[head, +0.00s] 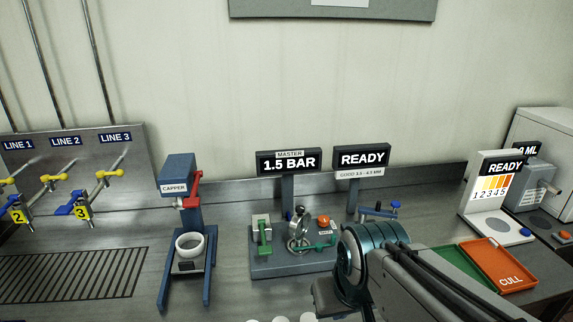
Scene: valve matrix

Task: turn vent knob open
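In the head view a grey valve block (290,265) stands on the bench. On it are a green lever (264,231) at left, a dark knob above a round metal part (300,238) in the middle, and an orange knob (323,220). A green handle (318,244) with a small label sits at right. The label is too small to read, so I cannot tell which part is the vent knob. My gripper (328,298) is low in the picture, in front of the block's right side. Its fingers are mostly hidden by my arm, and no held object shows.
A blue capper stand (178,165) with a white ring is left of the block. Signs read 1.5 BAR (289,162) and READY (361,157). A blue-tipped valve (379,211) stands behind my wrist. Green and orange trays (498,265) lie right. Yellow-handled line valves (109,175) are far left.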

